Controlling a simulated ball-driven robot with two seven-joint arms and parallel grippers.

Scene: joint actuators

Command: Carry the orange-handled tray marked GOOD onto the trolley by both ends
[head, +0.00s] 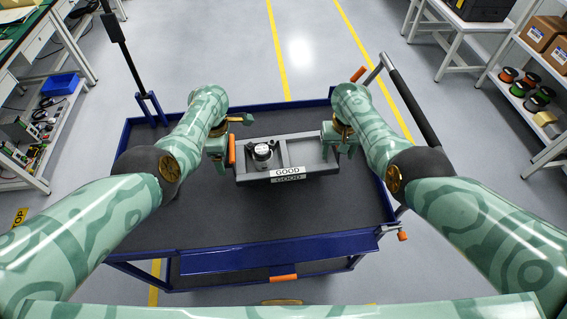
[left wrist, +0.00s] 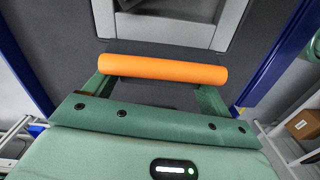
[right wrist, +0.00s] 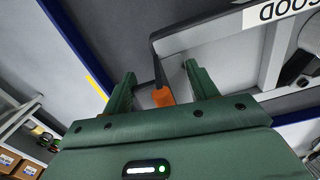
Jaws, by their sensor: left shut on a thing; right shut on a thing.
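The grey tray (head: 310,165) with a GOOD label on its front wall is over the dark top deck of the blue trolley (head: 180,225). I cannot tell whether it touches the deck. A dark and silver actuator (head: 262,152) stands upright in its left part. My left gripper (head: 229,148) is at the tray's left end, shut on the orange left handle (left wrist: 165,69), which crosses the fingertips in the left wrist view. My right gripper (head: 338,143) is at the right end, shut on the orange right handle (right wrist: 163,97), seen nearly end-on between the fingers and mostly hidden in the head view.
The trolley's deck is bare in front of the tray. A blue rim edges it, and a black push bar (head: 414,108) rises at the right. Shelves with spools (head: 525,88) and boxes (head: 547,33) stand far right; a bench with a blue bin (head: 60,84) stands left.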

